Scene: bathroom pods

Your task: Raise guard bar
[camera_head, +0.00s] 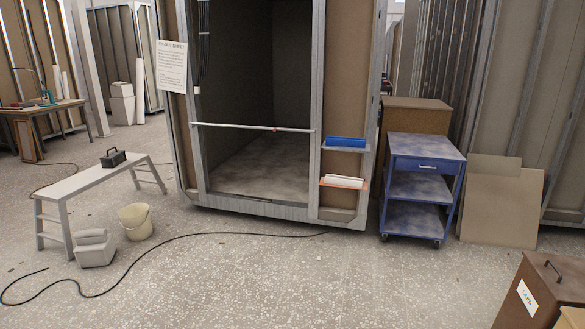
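The guard bar (245,127) is a thin pale horizontal bar across the open doorway of the bathroom pod. It runs from the left door post to the right door post, at about the height of the blue tray. A small reddish spot (276,129) shows on it right of its middle. The pod floor (262,165) behind it is bare and mottled. Neither of my grippers is in view.
A blue cart (425,170) stands right of the pod. A black cable (200,236) crosses the floor. A brown box (545,290) is front right. The floor before the doorway is otherwise open.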

